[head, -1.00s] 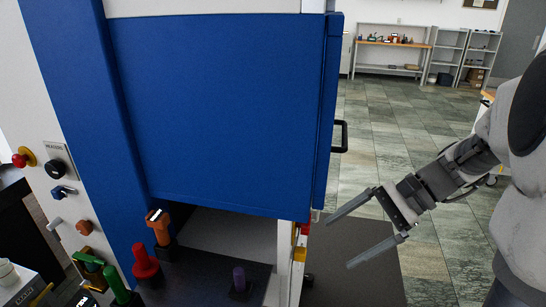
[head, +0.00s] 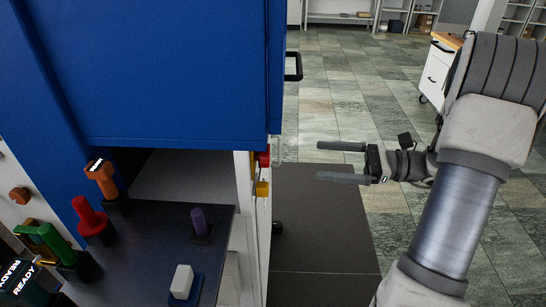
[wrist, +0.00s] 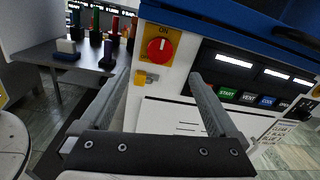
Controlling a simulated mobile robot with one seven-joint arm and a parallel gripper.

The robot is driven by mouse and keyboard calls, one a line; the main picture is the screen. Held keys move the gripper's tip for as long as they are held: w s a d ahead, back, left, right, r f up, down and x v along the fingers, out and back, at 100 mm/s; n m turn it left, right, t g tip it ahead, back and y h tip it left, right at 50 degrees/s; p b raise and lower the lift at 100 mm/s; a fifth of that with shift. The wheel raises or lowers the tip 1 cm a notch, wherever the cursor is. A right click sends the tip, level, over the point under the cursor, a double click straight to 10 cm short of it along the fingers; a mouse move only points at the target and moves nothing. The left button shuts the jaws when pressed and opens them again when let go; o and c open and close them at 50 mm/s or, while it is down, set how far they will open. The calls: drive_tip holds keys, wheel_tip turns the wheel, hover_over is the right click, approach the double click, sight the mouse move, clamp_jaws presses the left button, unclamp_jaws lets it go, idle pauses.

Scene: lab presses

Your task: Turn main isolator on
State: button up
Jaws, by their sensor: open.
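The main isolator is a round red knob (wrist: 159,50) on a yellow plate (wrist: 151,35) marked ON, fixed to the machine's white side panel. A pale mark shows on the knob; I cannot tell its exact setting. In the head view the red knob (head: 264,157) shows edge-on at the side of the machine, below the blue cover. My gripper (head: 320,161) is open and empty, to the right of the knob and apart from it, its fingers pointing left towards it. In the wrist view my gripper's fingers (wrist: 160,78) stand either side below the knob.
A small yellow part (wrist: 146,78) sticks out below the isolator; it also shows in the head view (head: 262,188). START, VENT and COOL buttons (wrist: 248,98) lie to the right. A dark shelf (head: 150,245) holds several coloured handles. A black door handle (head: 293,66) juts out above.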

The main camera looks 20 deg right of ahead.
sight(262, 155)
drive_tip(key=x, duration=1.2)
drive_tip(key=shift+a+b, duration=0.2)
drive_tip(key=shift+b, duration=0.25)
drive_tip(key=c, duration=1.4)
drive_tip(key=shift+o, duration=0.2)
drive_tip(key=shift+r, duration=0.1)
